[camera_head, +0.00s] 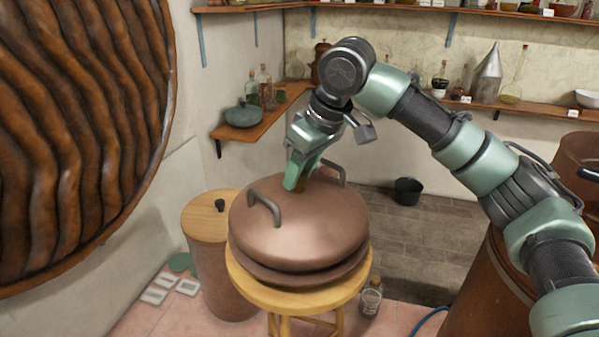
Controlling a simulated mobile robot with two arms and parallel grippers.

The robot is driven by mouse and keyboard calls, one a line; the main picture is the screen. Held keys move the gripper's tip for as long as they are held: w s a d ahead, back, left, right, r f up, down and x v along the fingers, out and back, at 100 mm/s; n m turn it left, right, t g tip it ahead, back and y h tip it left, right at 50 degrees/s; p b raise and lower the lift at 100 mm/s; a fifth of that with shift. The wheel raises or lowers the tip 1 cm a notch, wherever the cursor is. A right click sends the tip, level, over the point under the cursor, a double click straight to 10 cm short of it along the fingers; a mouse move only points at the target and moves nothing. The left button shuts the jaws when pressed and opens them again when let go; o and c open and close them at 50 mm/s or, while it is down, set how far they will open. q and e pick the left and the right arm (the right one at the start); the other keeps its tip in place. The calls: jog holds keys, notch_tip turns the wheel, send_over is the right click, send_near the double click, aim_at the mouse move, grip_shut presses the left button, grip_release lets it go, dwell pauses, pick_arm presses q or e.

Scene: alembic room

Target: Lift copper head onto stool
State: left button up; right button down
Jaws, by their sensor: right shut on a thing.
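The copper head (300,232) is a wide, rounded copper lid with two grey handles on its top. It is on the round wooden stool (246,287), with its rim over the seat. My right gripper (297,183) reaches down to the top of the copper head, between the two handles, and is shut on it. The exact grip spot is partly hidden by the fingers. My left gripper is not in view.
A copper drum with a wooden lid (205,217) stands left of the stool. A glass bottle (371,298) stands on the floor to its right. A large copper vessel (490,295) is at right. Wall shelves (262,120) hold jars. A dark bucket (408,191) stands behind.

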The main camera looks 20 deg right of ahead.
dwell(0.3)
jog(key=shift+f, duration=0.85)
dwell(0.7)
jog(key=c, duration=1.1)
grip_release()
jog(key=shift+o, duration=0.8)
jog(key=shift+s, duration=0.1)
jog(key=shift+f, duration=0.25)
jog(key=b+v, duration=0.3)
jog(key=v, duration=0.5)
jog(key=shift+a, duration=0.15)
